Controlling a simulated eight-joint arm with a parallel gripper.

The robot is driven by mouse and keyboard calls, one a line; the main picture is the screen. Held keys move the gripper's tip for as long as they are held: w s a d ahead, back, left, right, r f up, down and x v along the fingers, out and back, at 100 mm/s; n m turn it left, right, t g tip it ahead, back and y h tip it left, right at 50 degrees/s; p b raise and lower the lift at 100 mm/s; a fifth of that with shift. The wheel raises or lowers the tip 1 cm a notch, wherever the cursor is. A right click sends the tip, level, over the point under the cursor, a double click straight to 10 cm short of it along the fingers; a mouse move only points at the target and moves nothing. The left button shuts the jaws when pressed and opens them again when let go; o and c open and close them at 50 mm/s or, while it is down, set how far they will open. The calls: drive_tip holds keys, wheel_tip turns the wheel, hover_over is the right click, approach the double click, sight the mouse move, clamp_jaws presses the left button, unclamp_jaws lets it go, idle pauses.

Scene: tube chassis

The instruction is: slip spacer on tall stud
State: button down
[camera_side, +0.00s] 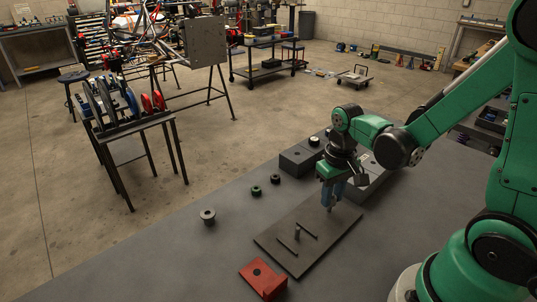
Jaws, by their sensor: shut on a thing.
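My gripper (331,204) points straight down over the back right part of the dark flat plate (340,228). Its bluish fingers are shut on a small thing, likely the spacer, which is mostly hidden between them. An upright stud (297,233) stands near the middle of the plate, to the left of and nearer than my gripper. I cannot tell whether another stud is hidden under the fingers, or whether the held thing touches one.
A flanged grey part (207,216), a green ring (256,190) and a black ring (275,178) stand left of the plate. Dark blocks (297,161) stand behind. The table's left part is clear.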

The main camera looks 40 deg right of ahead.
drive_tip(key=shift+f, duration=0.95)
drive_tip(key=c, duration=0.6)
unclamp_jaws()
drive_tip(key=shift+o, duration=0.2)
drive_tip(key=shift+r, duration=2.85)
